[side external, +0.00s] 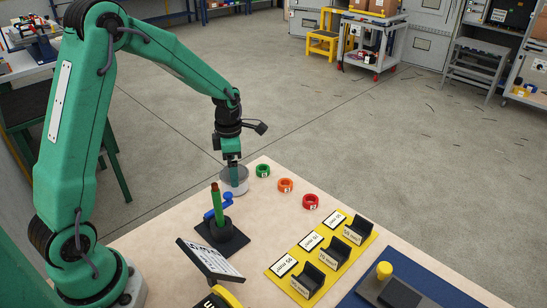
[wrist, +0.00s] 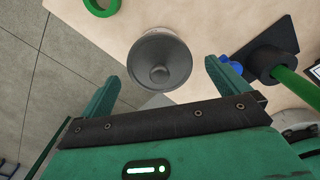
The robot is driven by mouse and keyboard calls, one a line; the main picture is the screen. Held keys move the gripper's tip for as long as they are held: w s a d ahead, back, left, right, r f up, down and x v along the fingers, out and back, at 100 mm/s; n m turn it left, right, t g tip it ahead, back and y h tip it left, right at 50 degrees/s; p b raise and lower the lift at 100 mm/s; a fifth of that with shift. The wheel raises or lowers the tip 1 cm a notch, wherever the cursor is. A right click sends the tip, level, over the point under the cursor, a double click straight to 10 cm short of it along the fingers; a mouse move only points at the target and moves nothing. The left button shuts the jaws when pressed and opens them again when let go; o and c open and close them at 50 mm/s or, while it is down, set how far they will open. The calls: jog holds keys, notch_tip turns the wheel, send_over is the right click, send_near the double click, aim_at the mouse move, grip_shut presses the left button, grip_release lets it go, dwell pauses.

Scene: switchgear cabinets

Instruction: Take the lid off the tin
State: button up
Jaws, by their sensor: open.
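The tin (side external: 238,187) is a short, light grey round can near the far left edge of the table. The lid appears to sit on the tin. My gripper (side external: 234,180) points down at the tin and partly hides it in the side view. In the wrist view my gripper (wrist: 162,70) is open, with one finger on each side of the lid and nothing held. Whether the fingers touch the tin cannot be told.
A green ring (side external: 263,171), an orange ring (side external: 286,185) and a red ring (side external: 310,202) lie right of the tin.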

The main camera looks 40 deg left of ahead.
jog(key=shift+f, duration=0.4)
jog(key=c, duration=1)
jog(key=shift+r, duration=0.1)
jog(key=shift+r, duration=0.7)
jog(key=r, duration=0.1)
jog(key=d+r, duration=0.1)
jog(key=r, duration=0.1)
jog(key=shift+s+r, duration=0.1)
jog(key=s+d+r, duration=0.3)
jog(key=d+r, duration=0.3)
jog(key=d, duration=0.4)
jog(key=shift+s+r, duration=0.15)
jog(key=shift+s, duration=0.2)
